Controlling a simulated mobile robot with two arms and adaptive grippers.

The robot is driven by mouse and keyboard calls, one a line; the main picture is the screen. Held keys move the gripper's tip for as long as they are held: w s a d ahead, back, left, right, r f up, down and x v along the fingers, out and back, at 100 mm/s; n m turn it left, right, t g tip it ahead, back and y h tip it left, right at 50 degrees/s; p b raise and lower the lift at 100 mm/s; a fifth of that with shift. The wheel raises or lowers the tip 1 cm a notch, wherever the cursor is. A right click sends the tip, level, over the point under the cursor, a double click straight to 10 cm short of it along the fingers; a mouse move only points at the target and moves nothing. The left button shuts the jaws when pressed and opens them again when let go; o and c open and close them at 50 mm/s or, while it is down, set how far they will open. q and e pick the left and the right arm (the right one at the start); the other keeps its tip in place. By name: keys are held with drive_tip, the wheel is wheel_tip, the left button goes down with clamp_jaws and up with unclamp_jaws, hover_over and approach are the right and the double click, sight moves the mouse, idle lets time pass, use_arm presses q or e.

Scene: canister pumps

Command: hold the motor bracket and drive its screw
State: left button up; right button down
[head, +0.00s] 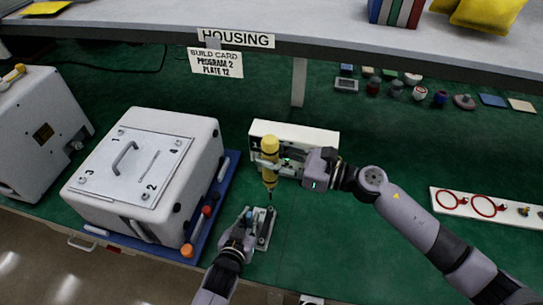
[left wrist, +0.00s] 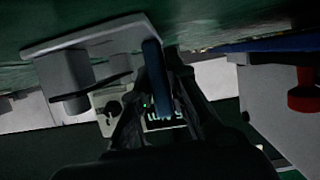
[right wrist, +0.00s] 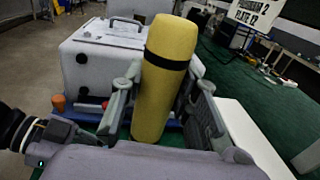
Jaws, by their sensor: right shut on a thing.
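The motor bracket (head: 264,241) is a small grey plate with upright parts on the green bench mat, in front of the white box. My left gripper (head: 247,221) is at its left side. In the left wrist view the bracket's grey plate (left wrist: 105,36) shows close up, and a dark blue upright bar (left wrist: 154,72) stands between the fingers of my left gripper (left wrist: 160,85); whether they press on it is unclear. My right gripper (head: 276,163) is shut on the yellow driver (head: 270,147), which also shows in the right wrist view (right wrist: 163,80). The driver hangs nearly upright, its bit above the bracket. The screw cannot be made out.
A white housing (head: 140,172) with a numbered top plate stands on a blue tray (head: 233,160) at left, with tools along its edge. A white open-fronted box (head: 318,136) is behind the driver. A white board with red rings (head: 457,200) lies at right. A shelf overhangs the back.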

use_arm(q)
drive_tip(key=o, duration=0.5)
drive_tip(key=shift+c, duration=0.2)
drive_tip(key=v, duration=1.2)
drive_tip(key=shift+d+f, duration=0.1)
